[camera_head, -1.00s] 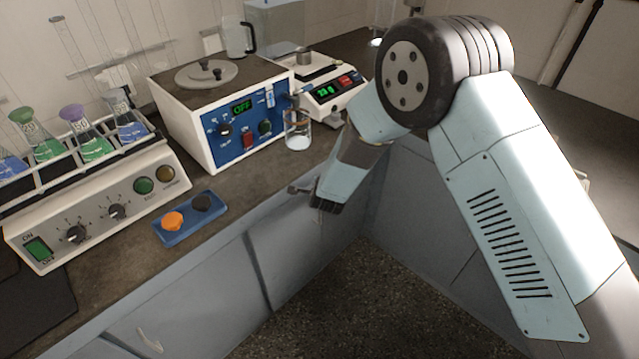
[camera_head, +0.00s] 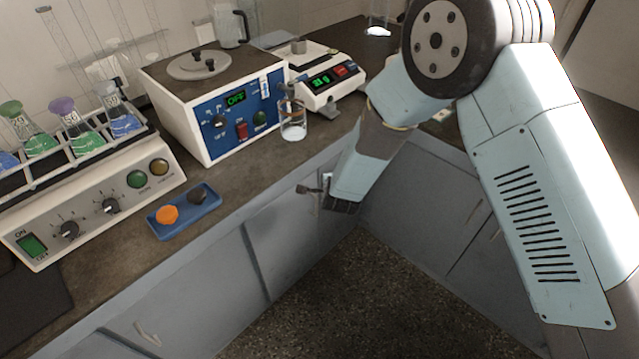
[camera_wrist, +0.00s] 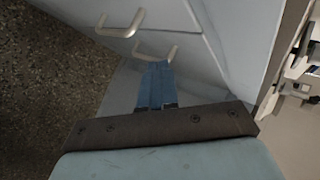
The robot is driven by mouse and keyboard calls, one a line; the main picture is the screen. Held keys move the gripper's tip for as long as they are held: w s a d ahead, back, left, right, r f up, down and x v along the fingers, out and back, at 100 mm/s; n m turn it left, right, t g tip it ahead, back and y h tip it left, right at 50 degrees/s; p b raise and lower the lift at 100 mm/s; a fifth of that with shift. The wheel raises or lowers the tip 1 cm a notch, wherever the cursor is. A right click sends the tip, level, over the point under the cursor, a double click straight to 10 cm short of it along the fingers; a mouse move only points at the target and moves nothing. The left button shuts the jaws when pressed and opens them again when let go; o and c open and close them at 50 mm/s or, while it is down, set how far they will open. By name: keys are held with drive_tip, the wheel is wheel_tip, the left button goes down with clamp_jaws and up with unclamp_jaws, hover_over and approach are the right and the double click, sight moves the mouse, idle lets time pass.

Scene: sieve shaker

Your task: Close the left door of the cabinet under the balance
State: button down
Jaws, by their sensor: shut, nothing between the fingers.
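The balance (camera_head: 328,84) stands on the dark worktop, its display lit. Below it is the grey cabinet front, with a door panel (camera_head: 285,235) and a bar handle (camera_head: 308,189) near its upper right edge. In the wrist view two bar handles show, one at the upper left (camera_wrist: 120,25) and one (camera_wrist: 157,52) just beyond my fingertips. My gripper (camera_wrist: 156,68) is shut and empty, its blue fingers together close to the cabinet fronts. I cannot tell whether they touch. In the head view the hand hides the fingers, and the door's exact angle is unclear.
On the worktop stand a blue-fronted box device (camera_head: 215,110), a glass beaker (camera_head: 293,122), a blue tray (camera_head: 185,212) and a flask shaker (camera_head: 95,205). More cabinet fronts (camera_head: 440,215) run to the right behind my arm. The speckled floor (camera_head: 330,305) is clear.

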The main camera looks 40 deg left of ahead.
drive_tip(key=d+r, duration=0.5)
drive_tip(key=d, duration=0.1)
drive_tip(key=shift+w+d+r, duration=0.15)
drive_tip(key=shift+r, duration=0.1)
